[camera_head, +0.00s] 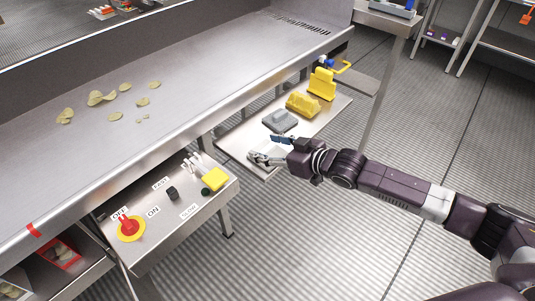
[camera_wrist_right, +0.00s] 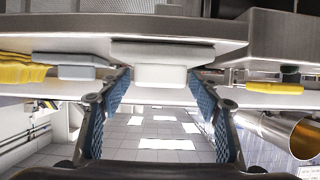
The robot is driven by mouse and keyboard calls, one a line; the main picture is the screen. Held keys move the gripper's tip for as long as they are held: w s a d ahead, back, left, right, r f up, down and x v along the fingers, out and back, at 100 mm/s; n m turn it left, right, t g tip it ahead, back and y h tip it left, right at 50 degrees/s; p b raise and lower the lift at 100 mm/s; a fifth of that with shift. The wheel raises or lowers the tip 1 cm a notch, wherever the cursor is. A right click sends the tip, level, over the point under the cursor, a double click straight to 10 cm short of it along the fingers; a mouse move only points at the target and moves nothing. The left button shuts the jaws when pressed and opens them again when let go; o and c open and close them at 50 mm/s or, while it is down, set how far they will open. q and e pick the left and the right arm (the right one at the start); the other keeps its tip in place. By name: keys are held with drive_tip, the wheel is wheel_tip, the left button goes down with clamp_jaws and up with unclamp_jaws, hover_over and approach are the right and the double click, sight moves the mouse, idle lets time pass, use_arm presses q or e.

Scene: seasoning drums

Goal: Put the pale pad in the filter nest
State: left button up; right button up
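In the right wrist view, a pale, whitish block-shaped pad (camera_wrist_right: 160,75) lies straight ahead, against a wider grey slab (camera_wrist_right: 160,50). My right gripper (camera_wrist_right: 158,85) is open, with one blue-lined finger on each side of the pad's outline. Gaps show between the fingers and the pad, and it is not gripped. In the head view my right gripper (camera_head: 266,149) is at the near end of the low side shelf (camera_head: 235,142), and it hides the pad there. I cannot make out which item is the filter nest. My left gripper is not in view.
A grey block (camera_head: 280,121) and yellow pieces (camera_head: 303,104) stand farther along the shelf. A control panel (camera_head: 150,216) with a red knob and a yellow item (camera_head: 215,179) is left of my gripper. The conveyor (camera_head: 190,70) carries several chips. Floor at right is clear.

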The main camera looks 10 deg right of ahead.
drive_tip(key=c, duration=1)
drive_tip(key=shift+o, duration=0.2)
drive_tip(key=shift+r, duration=0.1)
